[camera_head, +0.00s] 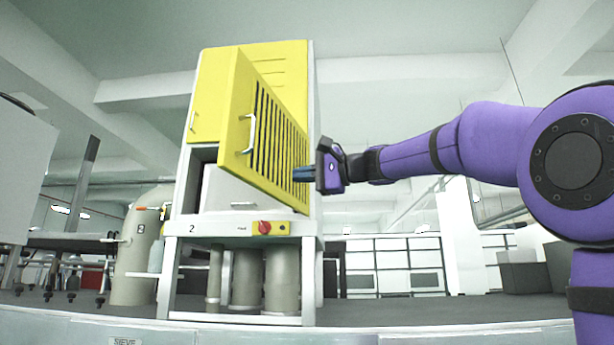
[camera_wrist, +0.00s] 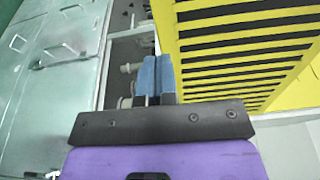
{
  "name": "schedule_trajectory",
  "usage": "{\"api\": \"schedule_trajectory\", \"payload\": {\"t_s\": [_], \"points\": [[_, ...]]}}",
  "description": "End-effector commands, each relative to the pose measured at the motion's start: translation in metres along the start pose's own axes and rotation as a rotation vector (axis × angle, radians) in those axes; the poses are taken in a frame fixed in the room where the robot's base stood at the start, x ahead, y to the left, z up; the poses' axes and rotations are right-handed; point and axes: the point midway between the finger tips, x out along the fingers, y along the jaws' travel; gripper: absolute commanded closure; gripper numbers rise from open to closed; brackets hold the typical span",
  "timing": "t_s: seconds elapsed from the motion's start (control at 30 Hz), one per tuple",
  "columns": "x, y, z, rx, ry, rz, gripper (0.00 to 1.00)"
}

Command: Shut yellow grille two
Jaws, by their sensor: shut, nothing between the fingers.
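The yellow grille (camera_head: 271,132) is a slatted door on the tall cabinet marked 2. It stands open, swung outward from the cabinet front, with a metal handle (camera_head: 248,134) on its free edge side. Its slats also fill the right of the wrist view (camera_wrist: 245,50). My gripper (camera_head: 298,174) is at the right of the grille, close to its slatted face near the lower right. In the wrist view its blue fingers (camera_wrist: 157,72) are together and empty, beside the grille's edge. I cannot tell whether they touch it.
Inside the open cabinet is a pale box-like drawer (camera_head: 228,190) with a handle. Below is a panel with a red knob (camera_head: 264,228). Grey cylinders (camera_head: 247,278) stand underneath. A grey tank (camera_head: 138,255) stands at the left. The space right of the cabinet is open around my arm.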

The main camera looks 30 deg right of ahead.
Motion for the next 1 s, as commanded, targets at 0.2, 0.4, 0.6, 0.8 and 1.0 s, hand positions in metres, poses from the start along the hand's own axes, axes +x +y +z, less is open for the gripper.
{"api": "schedule_trajectory", "payload": {"t_s": [0.2,0.4,0.6,0.8,1.0], "points": [[0.043,0.001,0.000,0.000,-0.002,0.002,1.00],[0.075,0.001,0.000,-0.001,-0.001,0.002,1.00],[0.093,0.001,0.000,0.000,-0.001,0.002,1.00],[0.098,0.001,0.000,-0.001,0.001,0.001,1.00],[0.097,0.001,0.000,-0.001,0.000,0.001,1.00]]}}
